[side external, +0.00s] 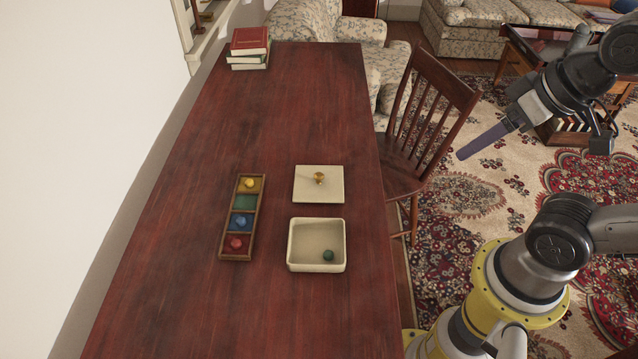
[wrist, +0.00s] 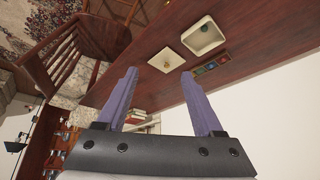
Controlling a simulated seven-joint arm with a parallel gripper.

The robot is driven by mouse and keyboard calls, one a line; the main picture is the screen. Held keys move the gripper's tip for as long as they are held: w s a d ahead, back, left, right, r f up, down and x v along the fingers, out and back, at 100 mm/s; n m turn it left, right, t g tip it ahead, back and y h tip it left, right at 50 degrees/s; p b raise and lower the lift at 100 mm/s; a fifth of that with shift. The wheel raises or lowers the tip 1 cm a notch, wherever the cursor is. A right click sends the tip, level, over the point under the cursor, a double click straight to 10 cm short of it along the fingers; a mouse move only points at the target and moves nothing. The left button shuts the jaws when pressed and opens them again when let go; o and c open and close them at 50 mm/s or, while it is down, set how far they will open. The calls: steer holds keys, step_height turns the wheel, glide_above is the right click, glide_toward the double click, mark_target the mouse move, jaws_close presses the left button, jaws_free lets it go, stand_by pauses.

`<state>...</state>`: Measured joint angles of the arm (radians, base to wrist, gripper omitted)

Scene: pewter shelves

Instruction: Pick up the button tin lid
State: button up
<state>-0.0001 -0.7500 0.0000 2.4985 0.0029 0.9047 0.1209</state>
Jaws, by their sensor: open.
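The tin lid (side external: 319,190) is a cream square plate with a brass knob (side external: 319,178) on top. It lies flat on the wooden table, apart from the open cream square tin (side external: 292,246), which holds a dark green ball (side external: 328,255). In the wrist view the lid (wrist: 160,64) and tin (wrist: 196,44) appear beyond the fingertips. My gripper (side external: 462,155) hangs to the right of the table, well away from the lid. In the wrist view my gripper (wrist: 159,74) has two purple fingers spread apart with nothing between them.
A wooden sorting tray (side external: 227,240) with coloured compartments and yellow, blue and red balls lies left of the tin. Books (side external: 249,47) are stacked at the table's far end. A wooden chair (side external: 433,110) stands at the right edge.

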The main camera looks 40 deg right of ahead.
steer(key=w+r+m, duration=0.4)
steer(key=r+m, duration=0.1)
steer(key=m+g+y, duration=0.2)
steer(key=m+g, duration=0.4)
steer(key=m, duration=0.6)
glide_above(319, 174)
step_height(319, 174, down, 28)
steer(key=shift+w+d+r, duration=0.1)
steer(key=shift+r, duration=0.1)
steer(key=shift+f, duration=3.05)
jaws_close()
